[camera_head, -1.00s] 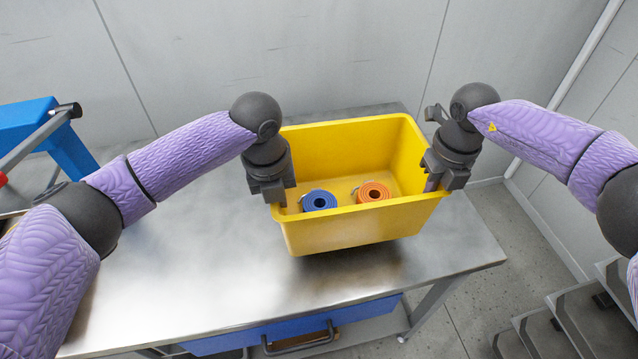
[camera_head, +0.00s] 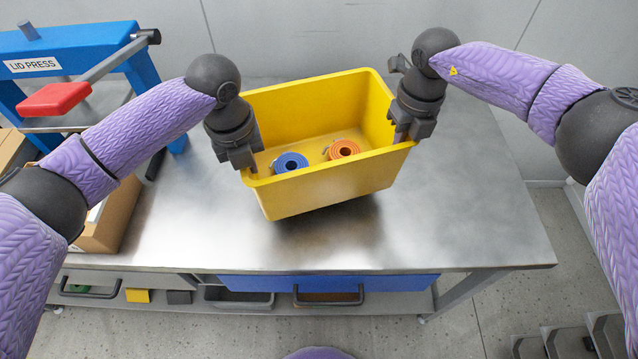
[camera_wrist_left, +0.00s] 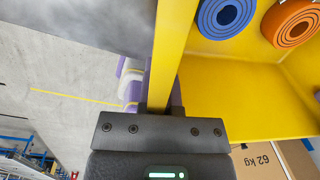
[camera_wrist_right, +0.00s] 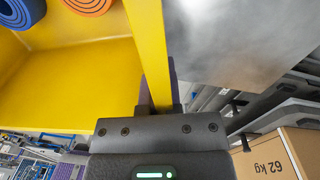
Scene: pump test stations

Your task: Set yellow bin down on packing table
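The yellow bin (camera_head: 330,190) is held between my two grippers over the packing table (camera_head: 440,235). It is slightly tilted in the picture, with a dark shadow under it, and seems a little above the tabletop. A blue coil (camera_head: 290,162) and an orange coil (camera_head: 343,150) lie inside it. My left gripper (camera_head: 248,165) is shut on the bin's left wall; the yellow wall (camera_wrist_left: 172,60) runs between its fingers in the left wrist view. My right gripper (camera_head: 402,135) is shut on the right wall, and the wall (camera_wrist_right: 148,55) shows between its fingers in the right wrist view.
A blue lid press (camera_head: 75,65) with a red handle pad (camera_head: 54,99) stands at the table's left. A cardboard box (camera_head: 112,215) is near it, partly behind my left arm. Bare tabletop lies in front of and right of the bin. Blue drawer (camera_head: 330,284) below.

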